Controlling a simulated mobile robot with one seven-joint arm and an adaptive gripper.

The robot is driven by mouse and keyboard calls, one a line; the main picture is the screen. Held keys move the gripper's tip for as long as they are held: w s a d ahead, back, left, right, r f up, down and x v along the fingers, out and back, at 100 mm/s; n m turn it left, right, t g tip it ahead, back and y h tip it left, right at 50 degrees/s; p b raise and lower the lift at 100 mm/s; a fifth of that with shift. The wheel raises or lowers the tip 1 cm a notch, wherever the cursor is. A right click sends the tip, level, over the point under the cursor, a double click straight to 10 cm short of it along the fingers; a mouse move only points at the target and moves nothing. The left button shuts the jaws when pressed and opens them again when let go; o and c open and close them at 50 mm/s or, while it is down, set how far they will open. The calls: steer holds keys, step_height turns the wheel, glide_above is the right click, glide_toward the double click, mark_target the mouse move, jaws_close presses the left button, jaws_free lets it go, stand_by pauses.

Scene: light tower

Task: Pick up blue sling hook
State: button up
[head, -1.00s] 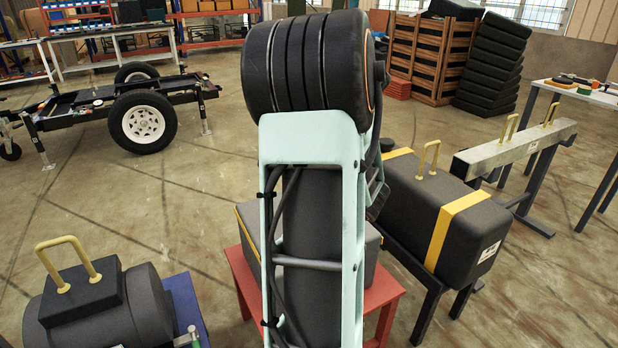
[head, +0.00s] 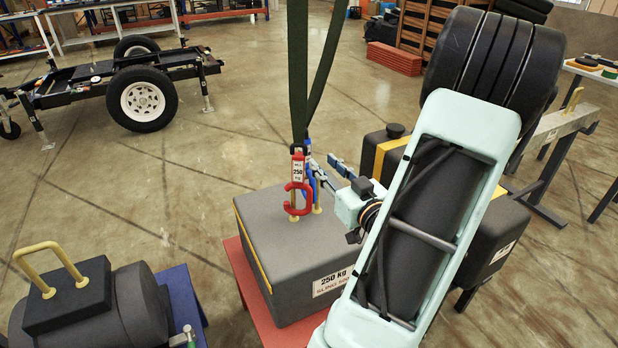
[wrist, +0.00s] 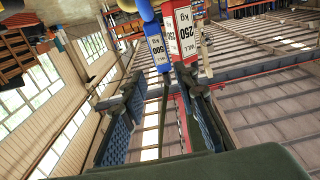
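The blue sling hook (head: 309,182) hangs largely hidden behind the red hook (head: 298,190), which bears a 250 label. Both hang from dark green straps (head: 312,70) over the grey block. In the wrist view the blue hook (wrist: 157,44), with a 500 label, is at top centre, and the red hook (wrist: 184,34) is right beside it. My gripper (head: 322,165) reaches in from the right, next to the hooks. Its fingers (wrist: 158,82) are apart, just below the blue hook in the wrist view. I cannot tell whether they touch it.
The grey block (head: 290,260) with yellow handles sits on a red stand (head: 240,268). Another dark block with a yellow band (head: 388,152) stands to the right, behind my arm. A dark cylinder with a yellow handle (head: 50,262) is at lower left.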

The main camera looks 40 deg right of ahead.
mark_target(308, 167)
steer(key=x, duration=0.6)
steer(key=f+x, duration=0.1)
steer(key=x, duration=0.2)
steer(key=shift+w+b, duration=0.25)
steer(key=shift+b, duration=0.1)
jaws_close()
steer(key=shift+r, duration=0.2)
